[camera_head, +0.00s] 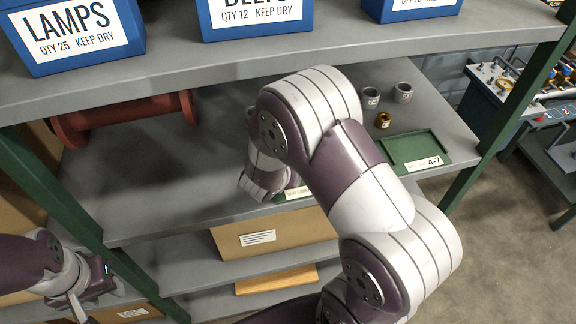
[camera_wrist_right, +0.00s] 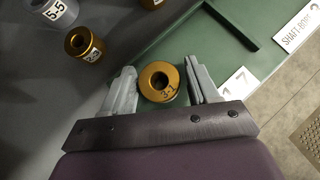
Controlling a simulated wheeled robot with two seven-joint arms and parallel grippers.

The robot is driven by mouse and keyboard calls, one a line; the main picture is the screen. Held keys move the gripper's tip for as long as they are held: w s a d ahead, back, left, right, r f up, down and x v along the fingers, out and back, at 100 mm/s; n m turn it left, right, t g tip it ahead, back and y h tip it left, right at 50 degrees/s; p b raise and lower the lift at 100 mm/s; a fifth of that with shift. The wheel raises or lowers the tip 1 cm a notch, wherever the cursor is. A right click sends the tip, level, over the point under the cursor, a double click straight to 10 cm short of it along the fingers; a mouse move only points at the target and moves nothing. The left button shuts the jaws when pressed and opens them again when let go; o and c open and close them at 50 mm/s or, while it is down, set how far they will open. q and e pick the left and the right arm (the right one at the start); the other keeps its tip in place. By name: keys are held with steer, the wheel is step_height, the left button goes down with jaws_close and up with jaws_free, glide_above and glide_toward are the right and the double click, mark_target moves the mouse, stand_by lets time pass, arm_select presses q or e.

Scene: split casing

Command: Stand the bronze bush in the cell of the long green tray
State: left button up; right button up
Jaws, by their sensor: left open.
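In the right wrist view, a bronze bush (camera_wrist_right: 158,82) marked 3-1 shows its open bore, between the two fingers of my right gripper (camera_wrist_right: 161,78). My right gripper is hidden there. My left gripper (camera_head: 90,290) is open and empty at lower left, away from the tray.
Another bronze bush (camera_wrist_right: 84,44), marked 2-3, and a grey bush (camera_wrist_right: 55,12), marked 5-5, stand beside the tray. Two grey bushes (camera_head: 370,98) (camera_head: 403,92) stand behind it. A red spool (camera_head: 125,115) lies at left. The upper shelf (camera_head: 300,52) with blue boxes overhangs.

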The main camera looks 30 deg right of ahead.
steer(key=shift+o, duration=0.3)
steer(key=shift+w, duration=0.1)
steer(key=shift+a+r+p, duration=0.15)
steer(key=shift+r+p, duration=0.15)
steer(key=shift+r, duration=0.1)
steer(key=p+v, duration=0.1)
steer(key=v, duration=1)
steer(key=s+a+m+g+y, duration=0.1)
steer(key=s+m+g+y, duration=0.1)
steer(key=m, duration=1.1)
steer(key=s+a+m+g+y, duration=0.1)
steer(key=s+m+g+y, duration=0.2)
steer(key=m, duration=1)
steer(key=s+y, duration=0.1)
steer(key=s, duration=0.2)
steer(key=shift+f+y, duration=0.25)
steer(key=shift+y, duration=0.15)
steer(key=shift+s, duration=0.1)
steer(key=shift+c, duration=0.3)
